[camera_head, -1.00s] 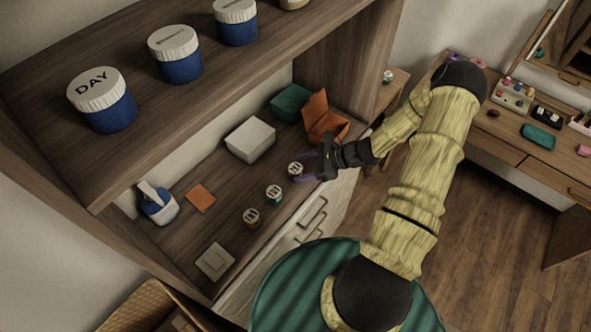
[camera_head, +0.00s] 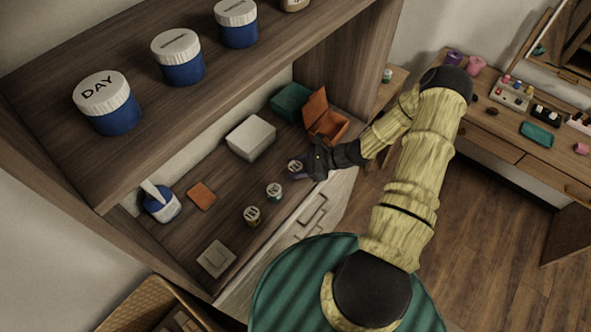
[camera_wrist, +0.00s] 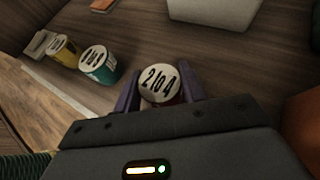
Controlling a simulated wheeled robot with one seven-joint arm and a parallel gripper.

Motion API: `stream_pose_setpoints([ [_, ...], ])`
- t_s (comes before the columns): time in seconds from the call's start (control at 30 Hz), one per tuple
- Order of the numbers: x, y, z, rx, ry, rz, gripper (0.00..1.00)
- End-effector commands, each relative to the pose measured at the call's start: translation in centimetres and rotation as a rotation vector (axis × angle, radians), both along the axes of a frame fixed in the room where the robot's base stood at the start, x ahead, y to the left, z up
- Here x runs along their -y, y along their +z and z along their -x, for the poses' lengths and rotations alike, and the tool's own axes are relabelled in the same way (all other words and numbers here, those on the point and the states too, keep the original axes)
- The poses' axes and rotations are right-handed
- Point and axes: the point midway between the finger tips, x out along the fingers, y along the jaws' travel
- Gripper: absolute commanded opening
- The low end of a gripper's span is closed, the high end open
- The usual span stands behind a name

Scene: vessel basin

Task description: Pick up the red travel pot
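The red travel pot (camera_head: 295,166) is small, with a pale lid, and stands upright on the lower shelf. In the wrist view its lid (camera_wrist: 159,82) reads "2 to 4", and only a little of its reddish body shows below. My gripper (camera_head: 303,167) reaches in from the right, low over the shelf. In the wrist view my gripper's (camera_wrist: 160,84) two purple fingers stand open on either side of the pot. The fingers' contact with the pot's body is hidden.
A green pot (camera_head: 274,192) and a yellow pot (camera_head: 252,215) stand in a row with it. An orange open box (camera_head: 326,122) and a white box (camera_head: 251,139) are behind. Blue jars (camera_head: 179,60) line the upper shelf. An orange card (camera_head: 201,195) lies left.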

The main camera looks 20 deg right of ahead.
Motion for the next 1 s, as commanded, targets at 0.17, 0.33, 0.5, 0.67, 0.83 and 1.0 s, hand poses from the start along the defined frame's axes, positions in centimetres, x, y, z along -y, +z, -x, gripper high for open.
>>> stream_pose_setpoints([
  [0.17, 0.0, 0.0, 0.0, 0.000, 0.000, 0.000, 0.19],
  [0.33, 0.0, 0.1, 0.0, 0.001, 0.000, 0.000, 0.19],
  [0.5, 0.1, 0.8, 0.0, 0.002, 0.000, 0.001, 0.19],
  [0.67, 0.0, 2.6, 0.0, 0.003, 0.001, 0.002, 0.19],
  [0.83, 0.1, 5.4, 0.0, 0.006, 0.002, 0.004, 0.19],
  [1.0, 0.1, 8.0, 0.0, 0.004, 0.000, 0.002, 0.19],
])
